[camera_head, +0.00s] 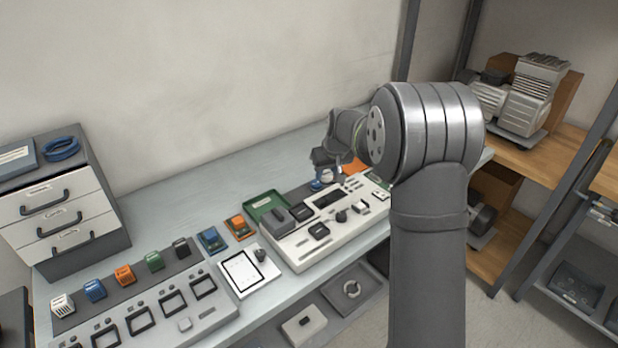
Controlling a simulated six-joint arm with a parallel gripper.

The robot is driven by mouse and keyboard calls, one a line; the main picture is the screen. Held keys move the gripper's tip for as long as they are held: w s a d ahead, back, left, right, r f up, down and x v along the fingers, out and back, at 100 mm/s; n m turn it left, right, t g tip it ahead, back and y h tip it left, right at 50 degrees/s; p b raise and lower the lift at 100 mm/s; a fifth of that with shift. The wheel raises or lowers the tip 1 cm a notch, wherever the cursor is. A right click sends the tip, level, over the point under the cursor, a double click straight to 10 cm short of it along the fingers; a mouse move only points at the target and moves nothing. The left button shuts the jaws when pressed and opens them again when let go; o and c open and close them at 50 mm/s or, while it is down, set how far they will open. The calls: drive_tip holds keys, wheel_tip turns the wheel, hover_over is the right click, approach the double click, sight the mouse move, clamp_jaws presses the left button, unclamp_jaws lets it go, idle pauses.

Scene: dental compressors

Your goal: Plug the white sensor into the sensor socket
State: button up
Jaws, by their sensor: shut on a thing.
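My gripper (327,172) is over the right part of a white control unit (305,252) on the bench, partly behind my own arm. The white unit carries a dark display, black modules, a knob and small buttons. I cannot tell which of its openings is the sensor socket, or whether the held piece touches the unit.
A rack (125,290) at left holds white, blue, orange, green and dark plugs. A blue block (211,240), an orange block (239,226), a green tray (262,204) and a white tablet-like panel (247,270) lie between. Drawers (60,205) stand at back left. The bench's back strip is clear.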

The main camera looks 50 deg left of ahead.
drive_tip(key=d+r, duration=0.1)
drive_tip(key=d, duration=0.1)
hover_over(300, 210)
drive_tip(key=d, duration=0.1)
drive_tip(key=shift+f, duration=1.95)
drive_tip(key=shift+d+f, duration=0.1)
drive_tip(key=shift+f, duration=0.75)
idle(0.3)
drive_tip(key=o, duration=1)
drive_tip(key=shift+s, duration=0.1)
drive_tip(key=shift+c, duration=1)
drive_tip(key=shift+o, duration=0.6)
wheel_tip(300, 210, up, 7)
clamp_jaws()
